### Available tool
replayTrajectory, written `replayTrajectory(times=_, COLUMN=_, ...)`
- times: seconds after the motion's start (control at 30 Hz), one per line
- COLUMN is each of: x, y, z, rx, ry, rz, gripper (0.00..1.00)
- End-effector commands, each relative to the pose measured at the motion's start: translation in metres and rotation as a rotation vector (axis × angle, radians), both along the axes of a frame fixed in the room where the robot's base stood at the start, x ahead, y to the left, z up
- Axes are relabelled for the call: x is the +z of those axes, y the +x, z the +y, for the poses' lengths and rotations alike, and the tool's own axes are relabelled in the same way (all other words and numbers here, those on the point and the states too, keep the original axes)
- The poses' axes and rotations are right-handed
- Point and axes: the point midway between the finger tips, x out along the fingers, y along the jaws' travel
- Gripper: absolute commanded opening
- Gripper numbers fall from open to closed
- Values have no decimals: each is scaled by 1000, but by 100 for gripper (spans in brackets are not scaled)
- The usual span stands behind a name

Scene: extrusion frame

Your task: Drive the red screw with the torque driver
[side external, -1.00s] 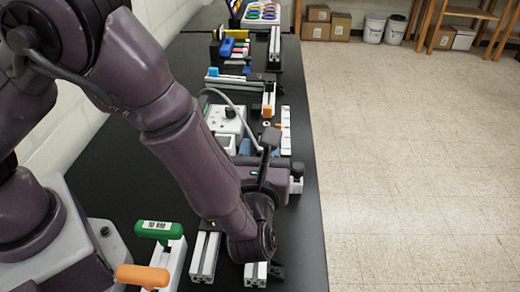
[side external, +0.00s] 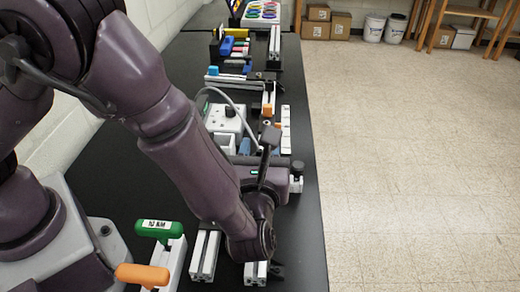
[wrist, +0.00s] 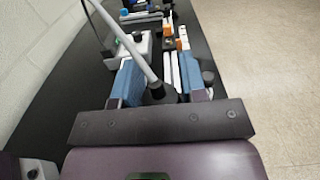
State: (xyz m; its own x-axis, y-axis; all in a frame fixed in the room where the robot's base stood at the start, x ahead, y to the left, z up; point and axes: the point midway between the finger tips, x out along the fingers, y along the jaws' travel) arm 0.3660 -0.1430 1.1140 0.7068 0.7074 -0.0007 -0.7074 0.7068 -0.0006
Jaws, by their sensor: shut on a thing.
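In the wrist view, a dark round tool end (wrist: 161,92) with a grey cable sits between the two blue-padded fingers of my gripper (wrist: 163,82). I take it to be the torque driver; the gripper is shut on it. Its body and tip are hidden below. I cannot make out the red screw in either view.
A white control box (side external: 224,121) stands beyond my gripper, with the grey cable (side external: 238,106) arching nearby. Green (side external: 158,230) and orange (side external: 142,275) T-handles stand in front, left of the frame. More fixtures line the far bench. Bare black bench lies along the right edge.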

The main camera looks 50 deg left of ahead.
Motion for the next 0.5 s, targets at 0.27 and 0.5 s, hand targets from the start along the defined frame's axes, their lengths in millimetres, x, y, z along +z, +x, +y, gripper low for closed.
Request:
replayTrajectory(times=0.27, x=-1, y=-1, z=0, rx=-2, ry=0, rz=10, gripper=0)
replayTrajectory(times=0.5, x=12, y=-1, z=0, rx=-1, ry=0, rz=6, gripper=0)
